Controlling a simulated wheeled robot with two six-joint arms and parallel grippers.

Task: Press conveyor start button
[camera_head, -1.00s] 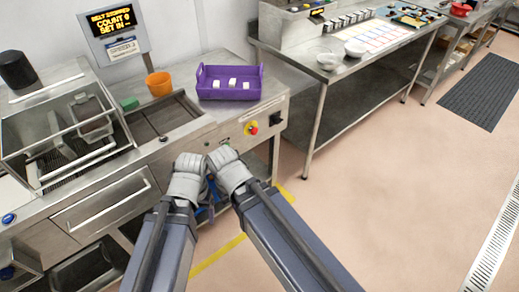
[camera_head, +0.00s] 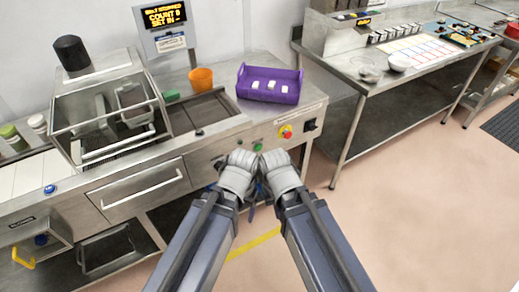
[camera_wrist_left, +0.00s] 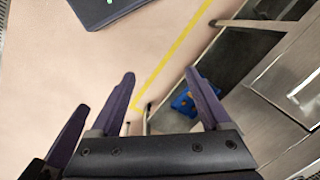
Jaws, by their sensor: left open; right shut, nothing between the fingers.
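A green button (camera_head: 258,146) sits on the front panel of the steel conveyor bench, left of a red emergency stop on a yellow plate (camera_head: 286,131). My two forearms come in from below, their pale wrists close together just below the green button. My right gripper (camera_head: 264,188) is shut and empty, mostly hidden by its own wrist. My left gripper (camera_wrist_left: 163,82) is open and empty in the left wrist view, pointing down over the floor. Neither gripper can be seen touching the button.
The display (camera_head: 165,16) shows a stopped message and a count of 0. A purple tray (camera_head: 269,98) with white pieces, an orange cup (camera_head: 201,79) and a dark belt (camera_head: 208,110) are on the bench. A blue button (camera_head: 50,189) is far left.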

